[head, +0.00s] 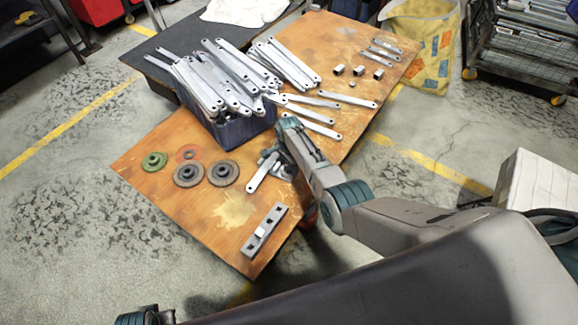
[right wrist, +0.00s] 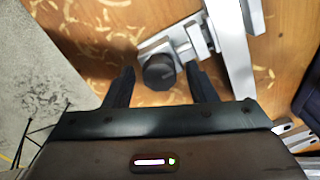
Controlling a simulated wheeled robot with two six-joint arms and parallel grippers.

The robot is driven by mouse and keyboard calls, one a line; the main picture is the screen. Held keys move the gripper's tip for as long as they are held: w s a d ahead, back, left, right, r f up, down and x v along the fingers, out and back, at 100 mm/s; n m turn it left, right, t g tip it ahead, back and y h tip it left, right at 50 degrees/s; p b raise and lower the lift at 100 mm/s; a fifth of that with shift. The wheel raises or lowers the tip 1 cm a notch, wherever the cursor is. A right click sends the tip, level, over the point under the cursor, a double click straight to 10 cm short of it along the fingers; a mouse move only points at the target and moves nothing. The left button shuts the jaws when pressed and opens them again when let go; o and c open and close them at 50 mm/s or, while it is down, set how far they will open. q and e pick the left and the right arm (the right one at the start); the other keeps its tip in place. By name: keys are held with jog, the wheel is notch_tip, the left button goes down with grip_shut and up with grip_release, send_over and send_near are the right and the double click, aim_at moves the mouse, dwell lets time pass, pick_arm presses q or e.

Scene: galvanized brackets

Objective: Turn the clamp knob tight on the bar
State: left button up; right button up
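The clamp (right wrist: 182,42) is a grey metal piece on the wooden table, with a round dark knob (right wrist: 159,72) facing my right wrist camera. A flat light-grey metal bar (right wrist: 232,55) runs past the clamp's right side in that view; the bar also shows in the head view (head: 262,173). My right gripper (right wrist: 160,75) is open, one dark finger on each side of the knob, with a visible gap to it on both sides. In the head view my right gripper (head: 282,160) reaches over the clamp and hides most of it.
A dark blue bin (head: 240,131) full of long brackets stands behind the clamp. Several loose brackets (head: 311,115) lie beside it. Grinding discs (head: 189,174) lie to the left, and a slotted metal block (head: 264,230) lies in front. The table's left front area (head: 232,208) is mostly clear.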

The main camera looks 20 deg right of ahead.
dwell(0.4)
jog(key=n+p, duration=0.1)
jog(key=n, duration=0.8)
jog(key=shift+p, duration=0.3)
jog(key=n, duration=0.4)
jog(key=n+p, duration=0.1)
jog(key=n, duration=0.4)
jog(key=c, duration=0.9)
